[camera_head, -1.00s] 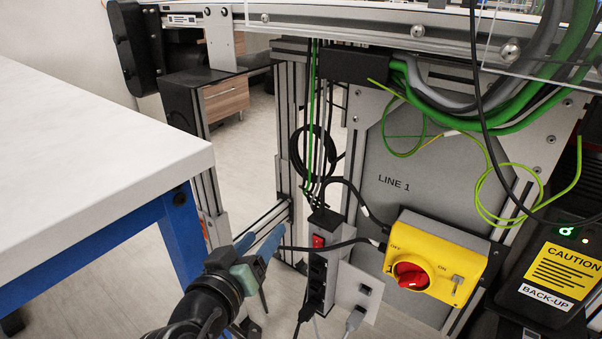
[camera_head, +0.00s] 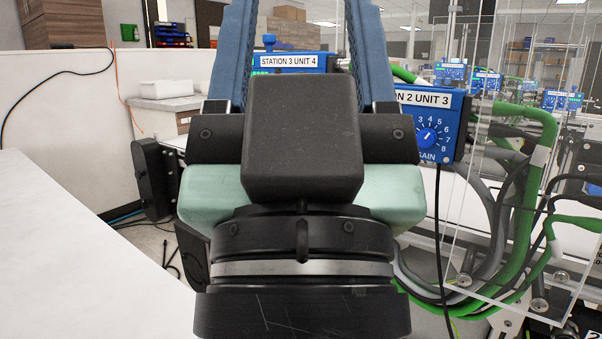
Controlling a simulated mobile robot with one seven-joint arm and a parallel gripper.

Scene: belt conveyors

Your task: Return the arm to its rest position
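My gripper (camera_head: 302,30) fills the middle of the head view, close to the camera and pointing away and upward. Its two blue fingers stand well apart, with only the background between them, so it is open and empty. The finger ends run to the top edge of the picture. My dark wrist and the pale green gripper body cover the lower middle and hide what lies behind.
A white tabletop (camera_head: 70,255) lies at the lower left. A blue gain control box (camera_head: 432,135) and a station label box (camera_head: 285,62) stand behind my gripper. Green and grey cables (camera_head: 535,150) and clear panels fill the right. A low white partition (camera_head: 75,110) stands at the left.

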